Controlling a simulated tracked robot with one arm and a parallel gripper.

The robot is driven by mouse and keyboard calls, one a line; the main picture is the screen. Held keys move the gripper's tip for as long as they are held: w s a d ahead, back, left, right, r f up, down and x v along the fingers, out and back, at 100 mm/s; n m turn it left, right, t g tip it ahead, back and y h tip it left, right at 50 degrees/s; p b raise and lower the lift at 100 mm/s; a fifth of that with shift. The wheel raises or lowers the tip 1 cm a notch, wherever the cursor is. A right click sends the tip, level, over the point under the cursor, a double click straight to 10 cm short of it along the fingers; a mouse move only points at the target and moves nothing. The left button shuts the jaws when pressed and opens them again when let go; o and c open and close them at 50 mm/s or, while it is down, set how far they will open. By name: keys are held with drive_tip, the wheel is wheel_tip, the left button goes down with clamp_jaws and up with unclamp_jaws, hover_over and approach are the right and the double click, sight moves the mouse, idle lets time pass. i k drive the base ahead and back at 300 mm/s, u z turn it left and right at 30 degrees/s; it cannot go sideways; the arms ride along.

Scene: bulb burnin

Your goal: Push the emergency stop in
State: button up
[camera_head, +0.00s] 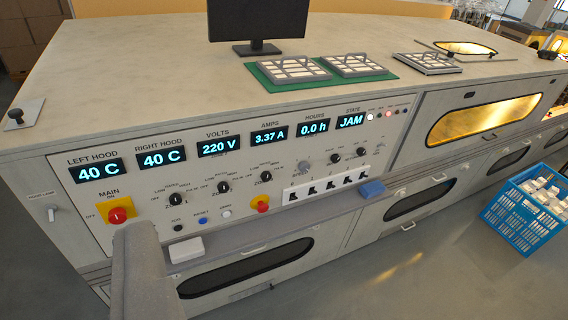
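A larger red knob on a yellow plate, the MAIN switch (117,215), is at the panel's left end. A grey block, likely part of my gripper (143,268), rises from the bottom edge at lower left, apart from the red button in the picture. No separate fingers or gap between them show.
Beside the red button are small round buttons (202,220) and several black rocker switches (313,190). A white block (187,249) and a blue block (373,189) lie on the ledge below. A blue crate (515,227) stands at right. The floor in front is clear.

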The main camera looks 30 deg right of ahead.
sight(262, 207)
drive_tip(key=k, duration=0.6)
drive_tip(key=z, duration=0.35)
drive_tip(key=i, duration=1.4)
drive_tip(key=u, duration=0.3)
